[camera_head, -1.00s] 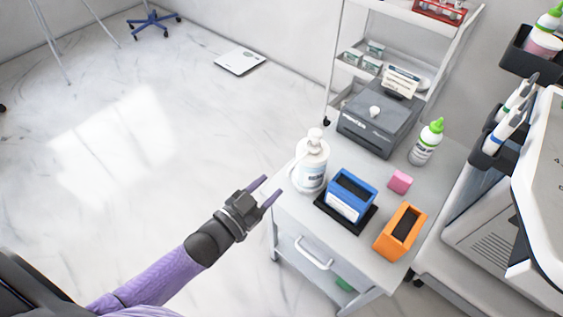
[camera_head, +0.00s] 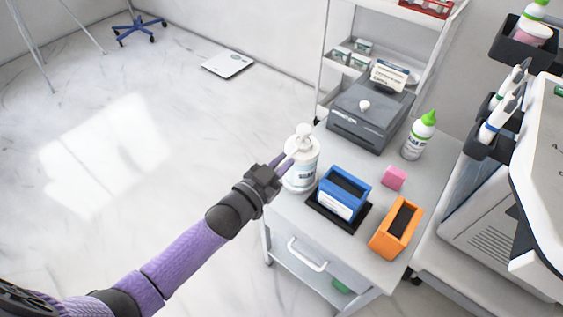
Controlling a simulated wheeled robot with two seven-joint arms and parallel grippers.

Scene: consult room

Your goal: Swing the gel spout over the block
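A pink block (camera_head: 394,178) lies on the cart to the right of the bottle, behind the orange holder. My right gripper is not in view.
A blue box (camera_head: 343,193) on a black base stands between bottle and block. An orange holder (camera_head: 396,228) is at the front right. A grey device (camera_head: 371,113) and a green-capped bottle (camera_head: 419,136) stand behind.

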